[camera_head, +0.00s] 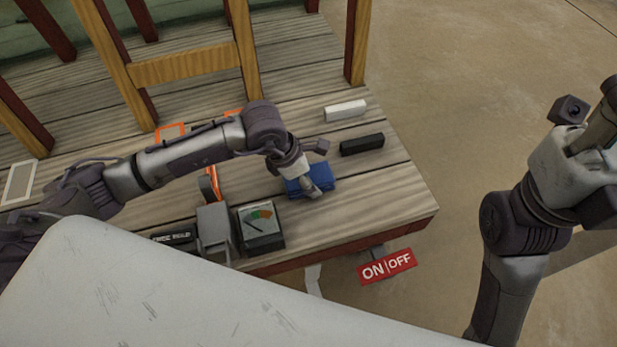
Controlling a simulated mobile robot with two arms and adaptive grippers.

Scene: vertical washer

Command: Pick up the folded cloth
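A blue folded cloth (322,172) lies on the wooden table near its front right part. My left gripper (311,188) is right over the cloth, pointing down at it, and covers part of it. Whether its fingers touch or grip the cloth is hidden from this angle. My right arm stands at the right side, off the table and well away from the cloth. Its gripper (602,122) is at the right picture edge, partly cut off, and its fingers cannot be made out.
A white block (346,110) and a black block (362,145) lie behind and right of the cloth. A gauge box (261,228) and a grey device (214,232) stand at its front left. A red ON/OFF sign (387,266) is at the table's front edge. Wooden posts rise behind.

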